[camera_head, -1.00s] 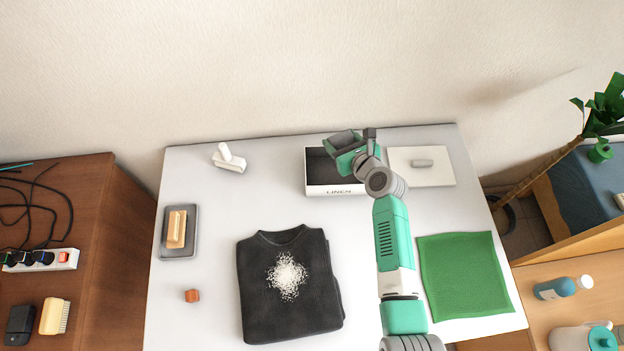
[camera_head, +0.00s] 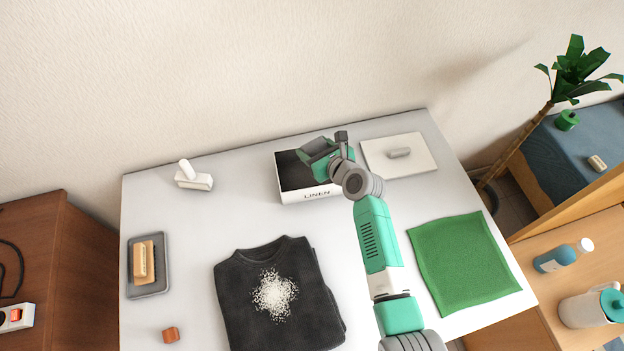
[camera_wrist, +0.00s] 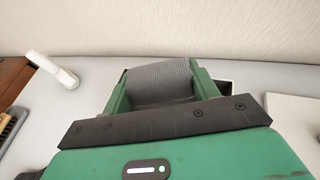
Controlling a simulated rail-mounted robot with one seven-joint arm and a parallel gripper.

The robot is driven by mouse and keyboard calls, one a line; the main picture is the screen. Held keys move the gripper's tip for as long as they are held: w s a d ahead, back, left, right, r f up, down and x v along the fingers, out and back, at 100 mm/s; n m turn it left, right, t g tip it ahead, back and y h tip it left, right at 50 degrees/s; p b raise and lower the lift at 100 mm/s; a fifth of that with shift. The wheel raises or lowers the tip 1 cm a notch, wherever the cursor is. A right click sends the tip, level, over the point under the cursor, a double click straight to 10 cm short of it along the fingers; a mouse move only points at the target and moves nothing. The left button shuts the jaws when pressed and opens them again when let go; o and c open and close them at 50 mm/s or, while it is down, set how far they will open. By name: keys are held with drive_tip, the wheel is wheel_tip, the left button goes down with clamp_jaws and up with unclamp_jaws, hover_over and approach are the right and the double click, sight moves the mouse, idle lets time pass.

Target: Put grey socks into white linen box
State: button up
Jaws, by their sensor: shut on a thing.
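The white linen box (camera_head: 317,195) stands at the back of the desk, with a dark inside and the word LINEN on its front wall. My gripper (camera_head: 317,149) is over the right part of the box, and my arm hides part of the opening. In the wrist view my gripper (camera_wrist: 160,80) is shut on the grey socks (camera_wrist: 158,74), a ribbed grey bundle between the two green fingers. A small part of the box (camera_wrist: 226,86) shows beyond the right finger.
A white lid-like panel (camera_head: 425,160) with a grey handle lies right of the box. A black shirt (camera_head: 240,310) with white grains, a green cloth (camera_head: 462,262), a brush on a tray (camera_head: 147,290) and a white handled tool (camera_head: 193,181) lie around.

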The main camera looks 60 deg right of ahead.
drive_tip(key=o, duration=1)
drive_tip(key=shift+o, duration=0.2)
drive_tip(key=shift+s+a+r+p, duration=0.15)
drive_tip(key=shift+s+r+p, duration=0.1)
drive_tip(key=shift+r+p, duration=0.15)
drive_tip(key=p+v, duration=0.2)
drive_tip(key=v, duration=0.5)
drive_tip(key=shift+f, duration=0.25)
